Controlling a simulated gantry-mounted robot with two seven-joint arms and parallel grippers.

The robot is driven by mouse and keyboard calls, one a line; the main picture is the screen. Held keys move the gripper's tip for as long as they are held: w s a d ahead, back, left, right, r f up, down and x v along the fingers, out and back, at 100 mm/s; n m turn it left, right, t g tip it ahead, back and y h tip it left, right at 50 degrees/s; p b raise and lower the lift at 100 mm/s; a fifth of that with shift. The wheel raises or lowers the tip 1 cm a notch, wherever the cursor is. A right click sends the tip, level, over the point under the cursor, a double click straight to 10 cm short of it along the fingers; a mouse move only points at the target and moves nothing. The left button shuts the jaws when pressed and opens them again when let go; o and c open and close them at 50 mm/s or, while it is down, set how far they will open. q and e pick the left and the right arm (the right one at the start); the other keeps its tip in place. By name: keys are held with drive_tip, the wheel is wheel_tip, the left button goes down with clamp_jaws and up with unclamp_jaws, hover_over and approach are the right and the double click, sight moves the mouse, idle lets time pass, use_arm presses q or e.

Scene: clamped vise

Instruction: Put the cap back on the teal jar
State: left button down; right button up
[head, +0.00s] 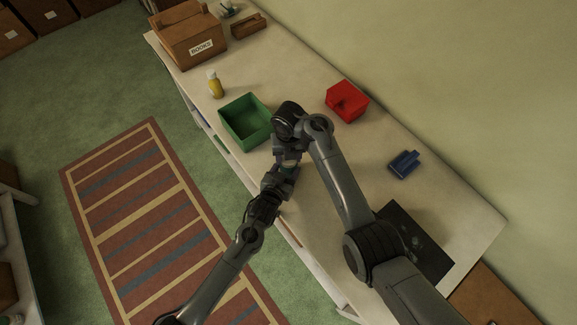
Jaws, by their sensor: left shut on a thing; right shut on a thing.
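My two grippers meet over the table's near edge, just right of the green bin. My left gripper (283,174) comes from below and is shut on what looks like the teal jar (289,166), of which only a small sliver shows between the grippers. My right gripper (287,158) reaches over from the right and is shut right above the left one. It seems to hold the cap, which is hidden by the gripper and arm. I cannot tell whether cap and jar touch.
On the white table (300,75) stand an open green bin (232,120), a red bin (347,101), a yellow bottle (215,85), a blue object (404,164), a brown box (188,35) and a small wooden box (248,25). A dark mat (425,235) lies near the right end.

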drive_tip(key=m, duration=0.5)
drive_tip(key=shift+m, duration=0.3)
drive_tip(key=m, duration=0.5)
drive_tip(key=shift+m, duration=0.3)
drive_tip(key=m, duration=1.1)
drive_tip(key=shift+m, duration=0.4)
drive_tip(key=m, duration=1.2)
drive_tip(key=shift+m, duration=0.4)
drive_tip(key=m, duration=0.6)
drive_tip(key=shift+f, duration=0.1)
drive_tip(key=m, duration=0.6)
drive_tip(key=o, duration=1.2)
